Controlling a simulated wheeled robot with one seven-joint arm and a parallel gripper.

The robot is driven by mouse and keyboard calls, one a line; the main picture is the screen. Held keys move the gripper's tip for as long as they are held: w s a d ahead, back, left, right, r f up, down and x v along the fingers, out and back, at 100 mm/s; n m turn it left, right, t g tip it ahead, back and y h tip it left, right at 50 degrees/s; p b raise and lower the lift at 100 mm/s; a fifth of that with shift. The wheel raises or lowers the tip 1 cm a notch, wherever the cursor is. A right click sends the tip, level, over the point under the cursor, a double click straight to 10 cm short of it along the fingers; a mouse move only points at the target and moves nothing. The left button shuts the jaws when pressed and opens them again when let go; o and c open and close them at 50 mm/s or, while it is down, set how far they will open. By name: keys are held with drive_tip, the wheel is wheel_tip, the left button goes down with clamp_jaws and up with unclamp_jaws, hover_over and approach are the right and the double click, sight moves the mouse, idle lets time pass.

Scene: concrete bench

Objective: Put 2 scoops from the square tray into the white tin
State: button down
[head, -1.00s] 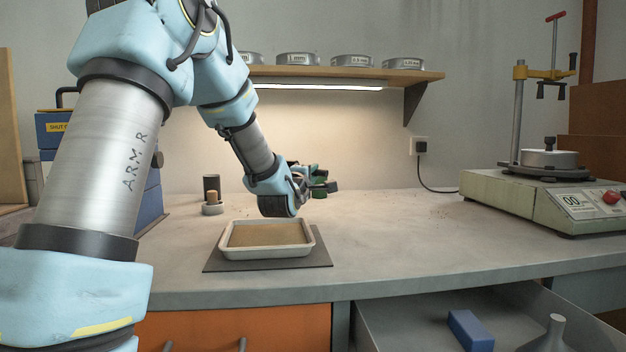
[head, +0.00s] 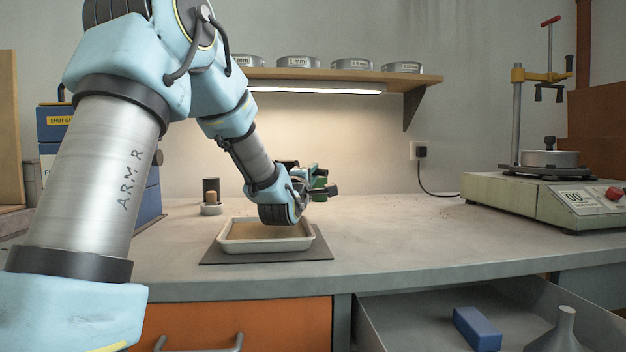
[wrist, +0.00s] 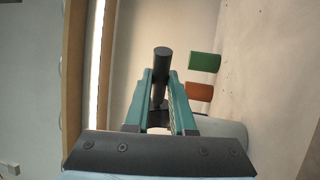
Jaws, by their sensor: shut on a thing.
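The square tray (head: 238,248) has a pale rim and tan grainy material inside. It sits on a dark mat at the front of the bench. My gripper (head: 322,183) is behind and above the tray's back right corner, with my wrist overlapping its back rim. In the wrist view, its teal fingers (wrist: 160,103) are shut on a dark cylindrical handle (wrist: 162,62), apparently the scoop's. The scoop's bowl is not visible. A whitish rounded shape (wrist: 222,130) beside the fingers may be the white tin. In the head view, my wrist seems to hide it.
A small knob-topped object (head: 211,208) is behind the tray at left. A scale (head: 530,200) stands at right; an open drawer (head: 400,325) is below. The bench between tray and scale is clear.

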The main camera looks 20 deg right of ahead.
drive_tip(key=shift+t+b, duration=0.6)
drive_tip(key=shift+b, duration=1.3)
drive_tip(key=shift+p, duration=0.35)
drive_tip(key=g+y+p, duration=0.1)
drive_tip(key=g+p, duration=0.1)
drive_tip(key=p, duration=0.5)
drive_tip(key=r+g+y+p, duration=0.1)
drive_tip(key=g+p, duration=0.1)
drive_tip(key=p, duration=0.6)
drive_tip(key=w+r+g+y+p, duration=0.1)
drive_tip(key=g+y+p, duration=0.1)
drive_tip(key=p, duration=0.6)
drive_tip(key=shift+d+r+g, duration=0.25)
drive_tip(key=shift+d+g, duration=0.1)
drive_tip(key=shift+g, duration=0.05)
drive_tip(key=g+p, duration=0.1)
drive_tip(key=p, duration=0.2)
drive_tip(key=r+g+y+p, duration=0.1)
drive_tip(key=p, duration=0.3)
drive_tip(key=g+y+p, duration=0.1)
drive_tip(key=p, duration=0.3)
drive_tip(key=shift+w+d+r, duration=0.15)
drive_tip(key=shift+w+d, duration=0.1)
drive_tip(key=shift+w, duration=0.05)
drive_tip(key=g+y+p, duration=0.1)
drive_tip(key=p, duration=0.4)
drive_tip(key=shift+w+d+r+p, duration=0.1)
drive_tip(key=shift+w+r+p, duration=0.1)
drive_tip(key=shift+p, duration=0.15)
